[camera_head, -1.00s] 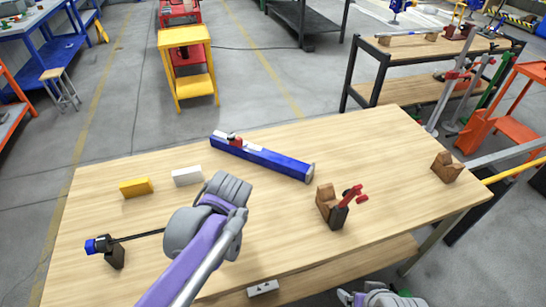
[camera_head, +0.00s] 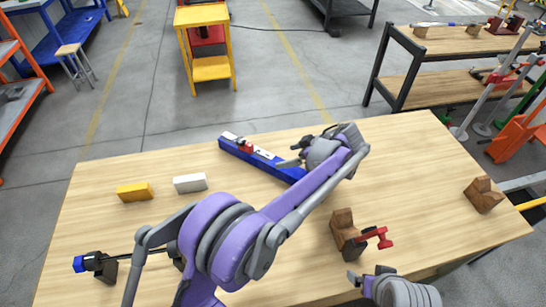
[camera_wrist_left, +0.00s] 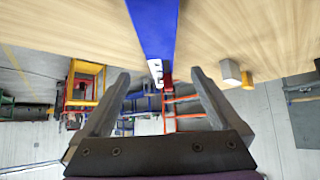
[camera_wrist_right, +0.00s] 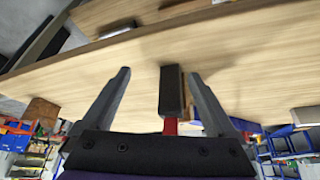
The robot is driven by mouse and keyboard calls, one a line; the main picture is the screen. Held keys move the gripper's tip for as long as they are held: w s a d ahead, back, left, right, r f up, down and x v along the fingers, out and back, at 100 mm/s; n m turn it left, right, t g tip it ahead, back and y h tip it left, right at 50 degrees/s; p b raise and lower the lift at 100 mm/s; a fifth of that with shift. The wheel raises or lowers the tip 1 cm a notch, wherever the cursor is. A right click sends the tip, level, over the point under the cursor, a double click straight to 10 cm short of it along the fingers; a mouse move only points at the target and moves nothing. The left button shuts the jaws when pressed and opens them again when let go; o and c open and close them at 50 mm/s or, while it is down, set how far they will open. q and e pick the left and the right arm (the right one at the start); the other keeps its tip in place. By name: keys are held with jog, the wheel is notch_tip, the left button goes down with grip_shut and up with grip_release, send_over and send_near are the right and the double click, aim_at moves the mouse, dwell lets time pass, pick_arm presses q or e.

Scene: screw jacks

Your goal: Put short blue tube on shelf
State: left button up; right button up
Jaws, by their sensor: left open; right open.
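A blue tube (camera_head: 234,148) with white and red marks lies at an angle on the wooden table (camera_head: 412,140). My left gripper (camera_head: 299,152) hangs over its right end and partly hides it. In the left wrist view the tube (camera_wrist_left: 153,25) lies beyond the open, empty fingers (camera_wrist_left: 160,73). My right gripper (camera_head: 369,275) is low at the table's front edge, open. In its wrist view a dark block with a red screw (camera_wrist_right: 172,92) shows between the fingers (camera_wrist_right: 159,72); contact cannot be told. A black-framed bench with a lower shelf (camera_head: 440,87) stands behind at right.
A wooden V-block (camera_head: 342,224) with a red-handled screw (camera_head: 376,239) stands near my right gripper. Another wooden block (camera_head: 484,195) is at the right edge. Yellow (camera_head: 135,192) and white (camera_head: 190,183) blocks lie at left, near a dark rod with a blue end (camera_head: 79,264).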

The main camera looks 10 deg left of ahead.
aim_at(273, 160)
pick_arm(q)
jog(key=x, duration=0.4)
jog(key=shift+s+a+f, duration=0.1)
jog(key=shift+s+a, duration=0.05)
jog(key=x, duration=0.6)
jog(key=shift+f, duration=0.1)
jog(key=shift+d, duration=0.25)
grip_shut()
